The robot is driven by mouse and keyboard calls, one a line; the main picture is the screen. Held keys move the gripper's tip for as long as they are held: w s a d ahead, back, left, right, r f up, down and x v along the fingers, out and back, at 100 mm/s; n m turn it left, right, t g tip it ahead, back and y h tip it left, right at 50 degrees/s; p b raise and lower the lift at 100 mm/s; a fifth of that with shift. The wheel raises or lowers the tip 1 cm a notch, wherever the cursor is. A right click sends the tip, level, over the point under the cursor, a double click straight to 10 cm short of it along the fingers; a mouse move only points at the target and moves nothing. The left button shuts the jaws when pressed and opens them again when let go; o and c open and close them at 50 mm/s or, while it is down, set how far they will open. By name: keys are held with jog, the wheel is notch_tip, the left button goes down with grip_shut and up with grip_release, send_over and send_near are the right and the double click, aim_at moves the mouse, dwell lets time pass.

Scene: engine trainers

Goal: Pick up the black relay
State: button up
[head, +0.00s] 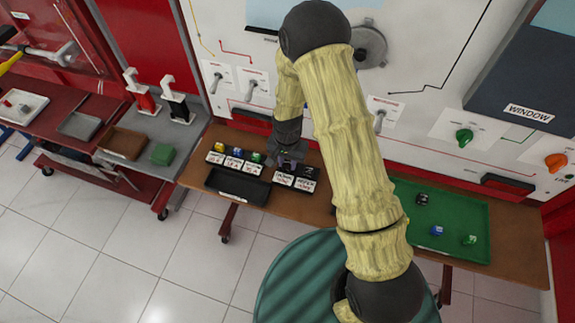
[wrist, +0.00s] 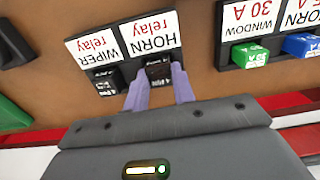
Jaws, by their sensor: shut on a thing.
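A black relay (wrist: 158,73) sits at the HORN relay label in the wrist view. My gripper (wrist: 159,90) has its two purple fingers on either side of that relay and is shut on it. The relay still appears to be at its place in the row; I cannot tell whether it is lifted. In the head view my gripper (head: 288,162) is over the row on the brown bench, and it hides the held relay. A second black relay (wrist: 106,82) is beside it at the WIPER label. Another black piece (head: 422,199) lies in the green tray.
Yellow (head: 219,147), blue (head: 238,152) and green (head: 256,157) fuses stand left of my gripper, behind a black tray (head: 238,197). The green tray (head: 460,217) at right also holds blue and green pieces. The panel wall with switches rises behind the bench.

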jog(key=shift+r, duration=0.1)
notch_tip(320, 180, up, 10)
jog(key=shift+b, duration=0.3)
dwell(0.7)
notch_tip(320, 180, up, 6)
jog(key=p, duration=0.5)
send_over(288, 164)
dwell(0.8)
dwell(1.3)
